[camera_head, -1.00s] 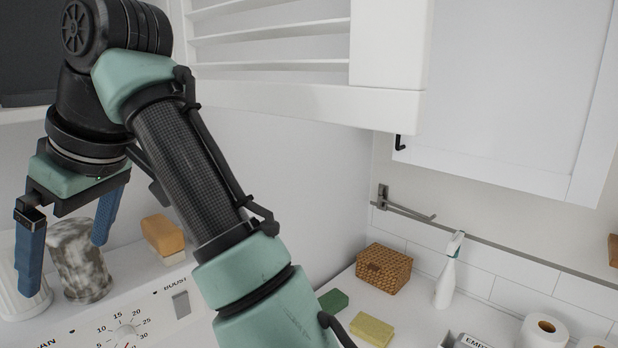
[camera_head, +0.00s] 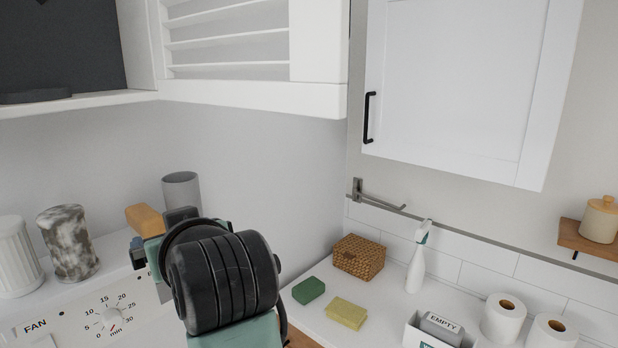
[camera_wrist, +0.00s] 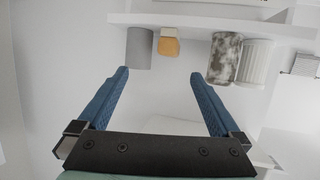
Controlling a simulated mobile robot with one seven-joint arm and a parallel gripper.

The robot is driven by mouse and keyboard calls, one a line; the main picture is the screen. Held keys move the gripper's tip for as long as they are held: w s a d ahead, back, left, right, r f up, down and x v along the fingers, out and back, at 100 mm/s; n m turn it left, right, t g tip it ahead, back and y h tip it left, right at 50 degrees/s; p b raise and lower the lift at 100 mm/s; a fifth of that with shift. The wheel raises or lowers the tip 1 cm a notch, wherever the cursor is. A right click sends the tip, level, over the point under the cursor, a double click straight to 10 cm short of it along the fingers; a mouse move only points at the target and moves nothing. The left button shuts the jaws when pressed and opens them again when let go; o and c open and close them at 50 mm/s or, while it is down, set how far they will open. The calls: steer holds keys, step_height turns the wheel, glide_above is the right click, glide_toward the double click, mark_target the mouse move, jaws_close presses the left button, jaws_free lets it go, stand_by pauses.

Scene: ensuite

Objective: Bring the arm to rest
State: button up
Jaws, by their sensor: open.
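My gripper (camera_wrist: 160,75) shows in the wrist view with its two blue fingers spread wide apart and nothing between them. Beyond the fingertips a grey cup (camera_wrist: 140,48), an orange-and-cream block (camera_wrist: 169,43) and a marbled cylinder (camera_wrist: 224,58) stand along a white ledge. In the head view my arm is folded low in the middle, and its black joint hides most of my gripper.
A white appliance with a dial (camera_head: 112,317) is at lower left. The counter at right holds a green sponge (camera_head: 308,290), a yellow sponge (camera_head: 346,312), a wicker basket (camera_head: 358,257), a spray bottle (camera_head: 416,268) and paper rolls (camera_head: 503,318). White cabinets (camera_head: 455,90) hang above.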

steer(key=s+d+f+m+t+h, duration=0.1)
steer(key=s+d+m+t+h, duration=0.2)
steer(key=d, duration=0.6)
steer(key=d+f+m+t+h, duration=0.1)
steer(key=d+m+t+h, duration=0.3)
steer(key=d, duration=0.5)
steer(key=s+r+t, duration=0.4)
steer(key=s+r, duration=0.2)
steer(key=r, duration=0.6)
steer(key=s+r+t+h, duration=0.1)
steer(key=s+r+t, duration=0.3)
steer(key=r, duration=0.9)
steer(key=s, duration=0.2)
steer(key=shift+s+r+t, duration=0.25)
steer(key=shift+s+t, duration=0.15)
